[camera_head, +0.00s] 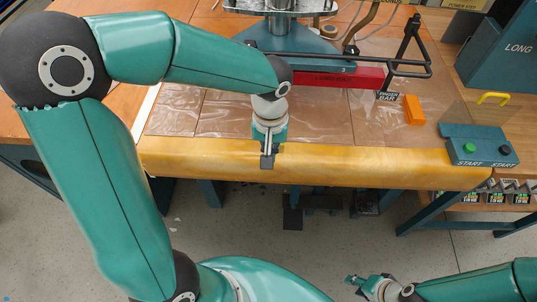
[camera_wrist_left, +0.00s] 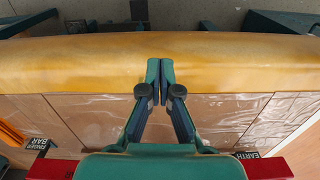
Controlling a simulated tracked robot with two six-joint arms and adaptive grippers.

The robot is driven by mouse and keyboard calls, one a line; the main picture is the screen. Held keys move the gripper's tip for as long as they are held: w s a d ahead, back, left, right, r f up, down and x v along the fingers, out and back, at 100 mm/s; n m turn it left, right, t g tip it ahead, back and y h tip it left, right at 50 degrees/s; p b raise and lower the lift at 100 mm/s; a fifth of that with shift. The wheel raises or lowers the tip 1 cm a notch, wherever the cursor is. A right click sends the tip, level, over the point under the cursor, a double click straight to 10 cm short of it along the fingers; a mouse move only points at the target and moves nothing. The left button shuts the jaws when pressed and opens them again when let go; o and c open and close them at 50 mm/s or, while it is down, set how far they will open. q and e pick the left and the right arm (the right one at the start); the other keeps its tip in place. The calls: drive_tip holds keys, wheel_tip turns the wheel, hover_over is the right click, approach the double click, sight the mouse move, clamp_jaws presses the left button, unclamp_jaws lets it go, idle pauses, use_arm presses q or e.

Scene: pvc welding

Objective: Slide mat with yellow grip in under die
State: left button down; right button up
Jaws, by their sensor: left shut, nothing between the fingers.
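A long yellow padded grip (camera_head: 350,163) runs along the front edge of the brown mat (camera_head: 225,122), which lies on the table under wrinkled clear film. The yellow grip also crosses the left wrist view (camera_wrist_left: 60,62). The die, a red bar (camera_head: 348,78) under the blue press, stands above the mat's back part. My left gripper (camera_head: 267,160) points down at the yellow grip near its middle. In the left wrist view its fingers (camera_wrist_left: 160,72) are together and empty, over the grip; contact is unclear. My right gripper (camera_head: 355,283) is low, in front of the table, its finger gap unclear.
An orange block (camera_head: 413,110) lies right of the die. A blue start box (camera_head: 478,146) with green and black buttons stands at the right, near a yellow handle (camera_head: 493,98). A black bar frame (camera_head: 411,62) projects by the press. The floor in front is open.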

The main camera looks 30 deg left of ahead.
use_arm(q)
wheel_tip(320, 180, up, 6)
drive_tip(key=f+n, duration=0.1)
drive_tip(key=n, duration=0.2)
drive_tip(key=s+d+f+n+t+y, duration=0.1)
drive_tip(key=s+d+f+n+y, duration=0.1)
drive_tip(key=d+f, duration=0.5)
drive_tip(key=w+a+p, duration=0.1)
drive_tip(key=w+a, duration=0.1)
drive_tip(key=a, duration=0.1)
drive_tip(key=w+a+r+p, duration=0.1)
drive_tip(key=w+a+p, duration=0.1)
drive_tip(key=w+a, duration=0.1)
drive_tip(key=w+a+p, duration=0.1)
drive_tip(key=w+a, duration=0.1)
drive_tip(key=a, duration=0.1)
drive_tip(key=shift+w+r+p, duration=0.25)
drive_tip(key=shift+w+p, duration=0.05)
drive_tip(key=shift+w, duration=0.05)
wheel_tip(320, 180, down, 2)
drive_tip(key=shift+d+b, duration=0.1)
drive_tip(key=shift+b, duration=0.55)
drive_tip(key=shift+s+d, duration=0.1)
drive_tip(key=shift+s, duration=0.05)
